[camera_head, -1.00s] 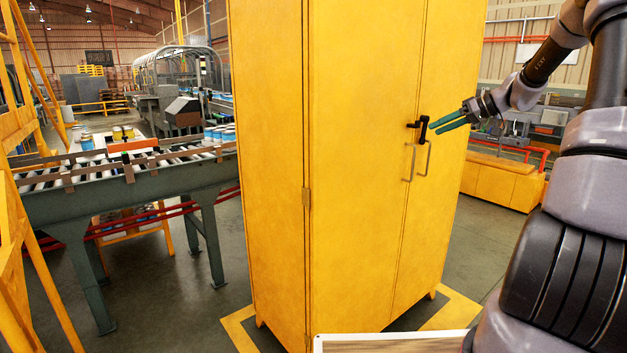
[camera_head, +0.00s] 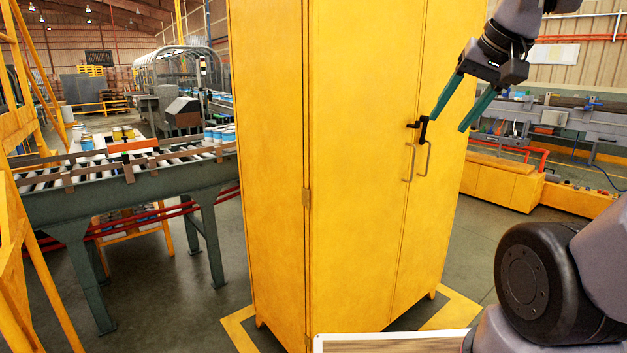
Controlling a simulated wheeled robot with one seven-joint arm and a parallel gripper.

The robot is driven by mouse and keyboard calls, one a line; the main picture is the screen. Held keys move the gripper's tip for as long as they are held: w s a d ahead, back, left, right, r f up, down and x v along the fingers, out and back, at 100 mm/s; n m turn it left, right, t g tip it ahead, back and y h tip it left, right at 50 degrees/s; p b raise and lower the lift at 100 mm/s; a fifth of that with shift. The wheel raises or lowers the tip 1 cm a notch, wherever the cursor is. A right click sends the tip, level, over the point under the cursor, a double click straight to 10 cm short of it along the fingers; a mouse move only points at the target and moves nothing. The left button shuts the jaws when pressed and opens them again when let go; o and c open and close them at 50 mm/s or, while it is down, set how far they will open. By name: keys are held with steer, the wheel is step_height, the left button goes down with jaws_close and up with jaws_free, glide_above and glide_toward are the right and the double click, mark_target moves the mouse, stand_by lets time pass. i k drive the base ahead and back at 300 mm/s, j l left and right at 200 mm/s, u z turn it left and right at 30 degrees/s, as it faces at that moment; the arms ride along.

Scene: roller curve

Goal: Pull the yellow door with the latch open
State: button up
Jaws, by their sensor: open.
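The tall yellow cabinet has two doors on its front; the left door (camera_head: 355,200) and the right door (camera_head: 440,230) both look shut. A black latch (camera_head: 421,128) sits at the seam between them. Below it are two pull handles, a left one (camera_head: 409,163) and a right one (camera_head: 424,160). My gripper (camera_head: 448,122) has green fingers, spread open and pointing down and left. Its left fingertip shows close to the right end of the latch; I cannot tell if they touch. Nothing is between the fingers.
A roller conveyor (camera_head: 120,178) stands left of the cabinet. A yellow frame (camera_head: 25,220) is at the far left edge. A low yellow box (camera_head: 502,183) and machinery lie behind at the right.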

mark_target(433, 191)
steer(key=i+l, duration=0.1)
steer(key=i, duration=0.4)
steer(key=i+l, duration=0.1)
steer(key=i, duration=0.35)
